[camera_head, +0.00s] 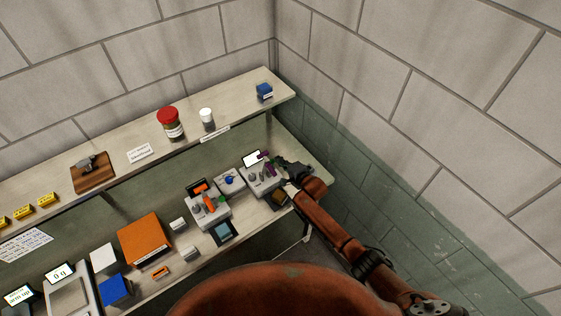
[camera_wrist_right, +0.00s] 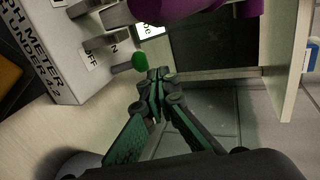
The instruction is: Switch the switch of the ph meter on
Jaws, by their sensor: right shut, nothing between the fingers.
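The ph meter (camera_head: 259,182) is a pale grey box at the right end of the lower shelf. My right gripper (camera_head: 284,167) is at the meter's right side. In the wrist view the right gripper (camera_wrist_right: 156,76) is shut and empty, its fingertips close beside the green tip; contact is unclear. My left gripper is not in view.
A purple part (camera_wrist_right: 190,8) lies across the top of the wrist view. Other devices (camera_head: 207,210) and an orange box (camera_head: 145,238) stand left of the meter. The upper shelf (camera_head: 240,105) overhangs behind. A block wall (camera_head: 400,130) bounds the right side.

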